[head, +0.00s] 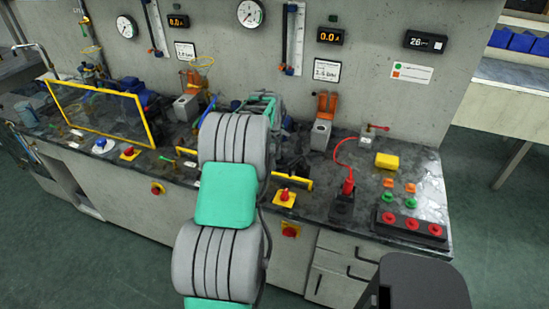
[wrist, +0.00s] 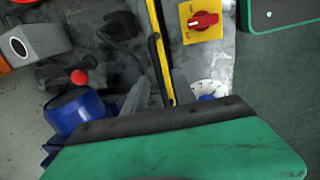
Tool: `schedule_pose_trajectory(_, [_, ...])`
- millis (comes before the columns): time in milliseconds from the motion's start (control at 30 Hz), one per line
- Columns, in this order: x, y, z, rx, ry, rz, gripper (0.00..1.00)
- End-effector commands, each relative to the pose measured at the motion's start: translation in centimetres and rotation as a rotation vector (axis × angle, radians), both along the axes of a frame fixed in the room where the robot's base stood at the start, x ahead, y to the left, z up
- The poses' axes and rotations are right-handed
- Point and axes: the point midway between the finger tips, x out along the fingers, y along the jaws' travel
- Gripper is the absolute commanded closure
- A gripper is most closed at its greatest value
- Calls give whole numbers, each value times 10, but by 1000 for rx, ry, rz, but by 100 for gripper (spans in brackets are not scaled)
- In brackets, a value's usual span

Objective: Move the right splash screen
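The right splash screen (head: 300,183) is mostly hidden behind my arm in the head view; short pieces of its yellow frame show on either side of the arm. In the wrist view a yellow frame bar (wrist: 161,50) with a black strip along it runs down between the two grey fingers of my gripper (wrist: 156,92). The fingers stand apart, with a gap on the left of the bar; the right finger is close to the bar, and I cannot tell whether it touches. My gripper is hidden behind my arm in the head view.
Another yellow-framed clear screen (head: 143,122) stands at the left of the bench. A red rotary switch on a yellow plate (wrist: 203,20), a white dial (wrist: 208,87) and a blue motor (wrist: 75,112) lie near my gripper. A red cable plug (head: 348,187) and red-button panel (head: 411,225) are at right.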

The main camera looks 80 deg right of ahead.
Motion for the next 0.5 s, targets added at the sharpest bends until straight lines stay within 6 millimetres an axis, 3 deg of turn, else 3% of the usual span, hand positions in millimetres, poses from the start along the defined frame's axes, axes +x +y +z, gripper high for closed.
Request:
schedule_pose_trajectory(200, [0,0,0,0,0,0,69])
schedule_pose_trajectory(500, [0,0,0,-1,0,-1,94])
